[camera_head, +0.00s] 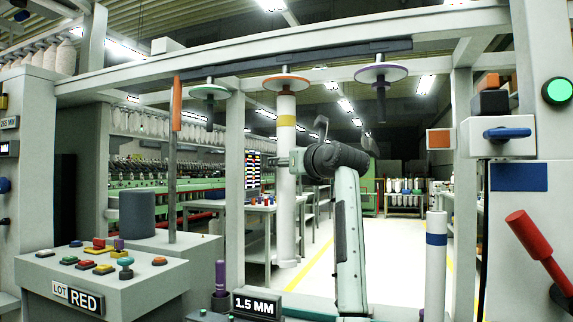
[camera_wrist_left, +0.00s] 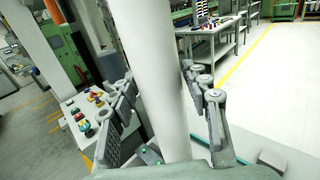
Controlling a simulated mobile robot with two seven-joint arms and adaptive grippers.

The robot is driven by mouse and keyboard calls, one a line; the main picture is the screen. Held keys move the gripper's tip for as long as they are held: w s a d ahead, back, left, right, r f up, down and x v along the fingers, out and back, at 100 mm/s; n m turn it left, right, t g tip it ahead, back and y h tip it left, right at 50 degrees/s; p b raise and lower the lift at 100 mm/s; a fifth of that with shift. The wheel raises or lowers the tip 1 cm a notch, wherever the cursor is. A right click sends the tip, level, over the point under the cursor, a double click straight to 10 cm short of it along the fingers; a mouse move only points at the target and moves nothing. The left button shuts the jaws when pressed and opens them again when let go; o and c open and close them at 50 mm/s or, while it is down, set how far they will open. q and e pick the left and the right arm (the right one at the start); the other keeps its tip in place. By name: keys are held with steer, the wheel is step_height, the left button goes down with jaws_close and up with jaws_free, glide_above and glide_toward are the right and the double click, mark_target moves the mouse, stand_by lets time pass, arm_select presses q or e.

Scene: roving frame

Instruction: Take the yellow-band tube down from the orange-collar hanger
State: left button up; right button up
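The yellow-band tube (camera_head: 287,195) is white and hangs upright under the orange-collar hanger (camera_head: 286,83). Its yellow band (camera_head: 287,121) is near the top, with its upper end close below the collar. My left gripper (camera_head: 286,161) is at the tube just below the band, its arm rising from the lower middle. In the left wrist view the tube (camera_wrist_left: 160,70) runs between the two fingers of the gripper (camera_wrist_left: 158,78), and the fingertips appear to rest against its sides. The tube hides part of the fingertips. My right gripper is not in view.
A green-collar hanger (camera_head: 209,92) and a purple-collar hanger (camera_head: 381,73) hang empty on either side. A blue-band tube (camera_head: 436,265) stands at lower right. A button console (camera_head: 100,270) and the 1.5 MM sign (camera_head: 257,305) are at lower left. A red lever (camera_head: 535,245) is at right.

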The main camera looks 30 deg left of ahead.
arm_select(q)
jaws_close()
